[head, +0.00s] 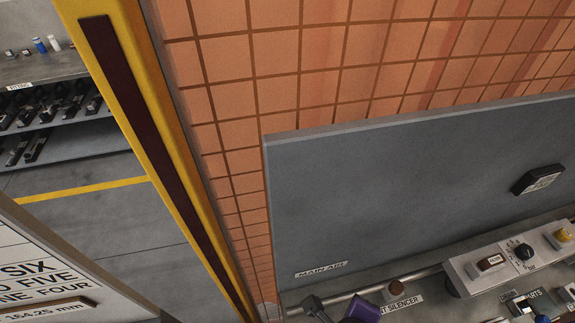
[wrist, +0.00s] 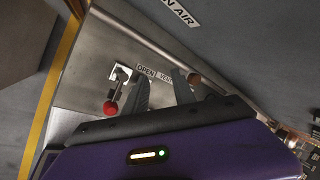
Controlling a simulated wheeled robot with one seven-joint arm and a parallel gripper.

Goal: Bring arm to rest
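My gripper (wrist: 162,85) has a purple body and two dark fingers. The fingers stand apart with a gap between them, and I see nothing held. In the wrist view a lever with a red ball (wrist: 110,107) is just left of the fingers, near an OPEN label (wrist: 146,71). I cannot tell whether a finger touches it. In the head view only a purple part of my arm or gripper (head: 362,308) shows at the bottom edge, below the MAIN AIR label (head: 322,270). The fingertips are not clear there.
A grey upright panel (head: 400,190) carries a dark box (head: 538,179). A control box (head: 508,262) with a knob and buttons stands at lower right. A yellow post (head: 160,130) rises at left, beside an orange tiled wall (head: 350,60). Shelves (head: 70,140) stand beyond it.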

